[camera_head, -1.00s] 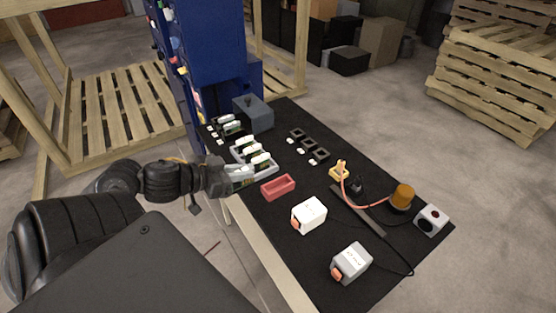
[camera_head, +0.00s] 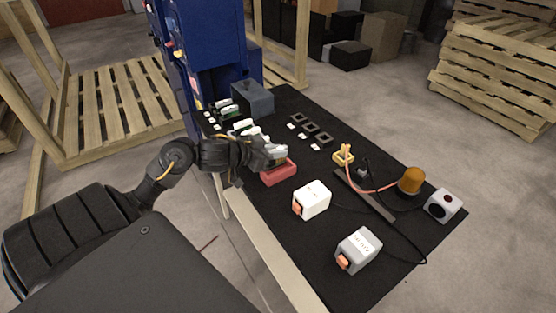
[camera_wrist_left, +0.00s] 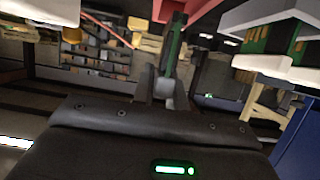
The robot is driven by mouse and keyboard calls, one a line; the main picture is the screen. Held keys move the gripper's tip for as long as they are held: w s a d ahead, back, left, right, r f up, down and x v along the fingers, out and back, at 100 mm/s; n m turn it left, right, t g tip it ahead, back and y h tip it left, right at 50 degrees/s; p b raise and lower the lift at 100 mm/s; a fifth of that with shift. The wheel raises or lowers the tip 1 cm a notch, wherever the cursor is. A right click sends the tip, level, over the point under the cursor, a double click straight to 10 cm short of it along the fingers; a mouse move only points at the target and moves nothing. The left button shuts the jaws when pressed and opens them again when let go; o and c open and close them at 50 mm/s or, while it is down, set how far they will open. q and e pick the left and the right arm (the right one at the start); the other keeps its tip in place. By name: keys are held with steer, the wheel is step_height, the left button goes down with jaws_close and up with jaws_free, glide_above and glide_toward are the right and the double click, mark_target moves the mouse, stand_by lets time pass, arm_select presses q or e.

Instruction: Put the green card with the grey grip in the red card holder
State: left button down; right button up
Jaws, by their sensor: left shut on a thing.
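My left gripper (camera_head: 270,151) is over the back edge of the red card holder (camera_head: 281,174) in the head view. It is shut on the green card, which shows as a thin upright green strip (camera_wrist_left: 174,45) between the fingers (camera_wrist_left: 165,88) in the left wrist view. The card's far end overlaps the red holder (camera_wrist_left: 186,9) at the top of that view. I cannot tell whether the card is inside the holder or just above it. The grey grip is mostly hidden by the fingers. My right gripper is not in view.
A rack of green cards with white grips (camera_head: 243,127) is just behind my left gripper; such cards (camera_wrist_left: 272,36) also fill the wrist view's right side. A white box (camera_head: 312,200) and a grey box (camera_head: 358,250) stand in front of the holder. An orange lamp (camera_head: 411,181) is further right.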

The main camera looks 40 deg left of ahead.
mark_target(286, 160)
arm_select(q)
steer(key=f, duration=0.1)
steer(key=f+b, duration=0.1)
steer(key=f, duration=0.1)
steer(key=shift+w+d+f, duration=0.1)
steer(key=shift+w+f, duration=0.15)
steer(key=shift+w, duration=0.15)
steer(key=shift+f, duration=0.25)
steer(key=c, duration=1.8)
jaws_free()
steer(key=shift+f, duration=0.15)
steer(key=shift+c, duration=0.2)
steer(key=o, duration=0.4)
steer(key=shift+o, duration=0.2)
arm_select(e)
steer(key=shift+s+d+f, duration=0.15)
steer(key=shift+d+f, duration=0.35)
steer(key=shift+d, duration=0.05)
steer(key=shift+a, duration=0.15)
